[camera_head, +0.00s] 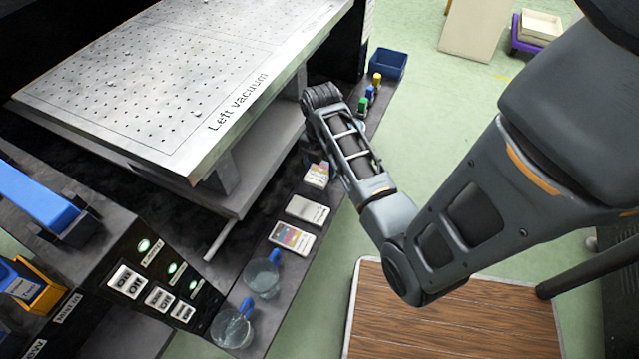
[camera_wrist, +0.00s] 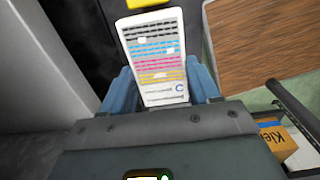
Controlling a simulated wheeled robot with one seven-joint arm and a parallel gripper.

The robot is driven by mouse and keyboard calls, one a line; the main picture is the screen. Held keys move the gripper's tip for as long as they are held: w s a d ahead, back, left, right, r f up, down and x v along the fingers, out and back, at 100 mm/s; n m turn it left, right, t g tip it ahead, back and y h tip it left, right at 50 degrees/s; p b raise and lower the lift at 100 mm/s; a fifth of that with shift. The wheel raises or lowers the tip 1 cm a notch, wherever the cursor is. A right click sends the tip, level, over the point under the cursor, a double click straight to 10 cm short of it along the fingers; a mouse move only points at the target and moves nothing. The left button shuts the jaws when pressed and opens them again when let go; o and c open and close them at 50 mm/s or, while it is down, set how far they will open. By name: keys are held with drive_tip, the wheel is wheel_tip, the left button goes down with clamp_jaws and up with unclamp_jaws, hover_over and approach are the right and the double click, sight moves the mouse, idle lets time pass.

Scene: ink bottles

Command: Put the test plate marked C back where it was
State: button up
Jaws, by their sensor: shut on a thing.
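The test plate marked C (camera_wrist: 150,50) is a white card-like plate with black, blue, pink and yellow stripes. A blue C shows at its end nearest my gripper (camera_wrist: 161,76). My gripper is shut on that end, with a blue finger on each side. In the head view my forearm hides most of the gripper. A pale plate with coloured print (camera_head: 317,175) shows beside the forearm there; I cannot tell for sure whether it is the held one. Whether the held plate touches the ledge is unclear.
The narrow dark ledge (camera_head: 258,215) carries a greyish plate (camera_head: 307,209), a colour-striped plate (camera_head: 292,238), two clear beakers with blue handles (camera_head: 262,278) (camera_head: 232,327), small colored bottles (camera_head: 368,92) and a blue bin (camera_head: 388,64). The perforated vacuum table (camera_head: 180,75) stands left. A wooden top (camera_head: 450,325) is right.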

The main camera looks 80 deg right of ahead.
drive_tip(key=shift+f+b, duration=0.6)
drive_tip(key=shift+f, duration=3.1)
drive_tip(key=o, duration=1.2)
drive_tip(key=shift+f, duration=0.1)
